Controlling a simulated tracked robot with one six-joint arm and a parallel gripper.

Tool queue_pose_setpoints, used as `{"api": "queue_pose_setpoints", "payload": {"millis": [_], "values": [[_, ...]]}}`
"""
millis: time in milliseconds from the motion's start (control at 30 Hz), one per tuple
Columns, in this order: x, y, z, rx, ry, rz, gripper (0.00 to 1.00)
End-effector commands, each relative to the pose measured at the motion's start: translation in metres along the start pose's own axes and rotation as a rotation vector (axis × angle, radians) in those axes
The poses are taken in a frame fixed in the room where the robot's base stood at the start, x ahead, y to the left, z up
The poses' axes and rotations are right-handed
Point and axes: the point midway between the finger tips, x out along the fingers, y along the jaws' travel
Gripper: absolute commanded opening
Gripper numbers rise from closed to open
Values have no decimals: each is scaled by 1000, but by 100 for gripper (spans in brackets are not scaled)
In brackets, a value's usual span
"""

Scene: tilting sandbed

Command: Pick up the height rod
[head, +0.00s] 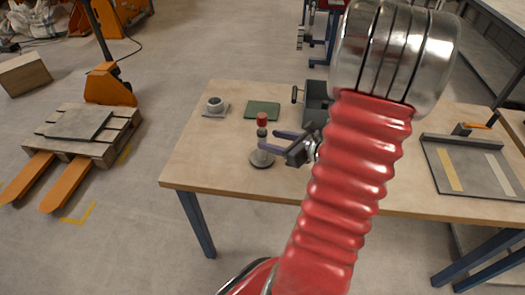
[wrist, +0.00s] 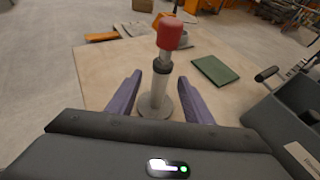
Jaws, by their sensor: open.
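The height rod (head: 262,133) stands upright on a round grey base (head: 262,159) near the front left of the table. It has a red cap, a dark collar and a pale shaft. In the wrist view the rod (wrist: 158,88) rises between the purple fingers of my gripper (wrist: 152,97), one on each side and apart from it. In the head view my gripper (head: 268,141) reaches in from the right, open and level with the rod's upper part.
A green pad (head: 262,110) and a grey round piece on a plate (head: 215,106) lie behind the rod. A dark box with a handle (head: 317,97) stands right of the pad. A flat tray (head: 445,179) lies at the table's right. Left of the rod the wooden table (head: 205,160) is clear.

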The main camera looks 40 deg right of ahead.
Motion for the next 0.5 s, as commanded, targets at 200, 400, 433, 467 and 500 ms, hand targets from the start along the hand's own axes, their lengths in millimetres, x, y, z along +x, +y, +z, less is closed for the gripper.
{"api": "queue_pose_setpoints", "payload": {"millis": [200,400,433,467,500], "values": [[29,1,0,0,0,3,46],[40,0,0,1,0,0,46],[41,0,0,1,0,0,46],[41,0,0,1,0,0,46],[40,0,0,1,0,0,46]]}}
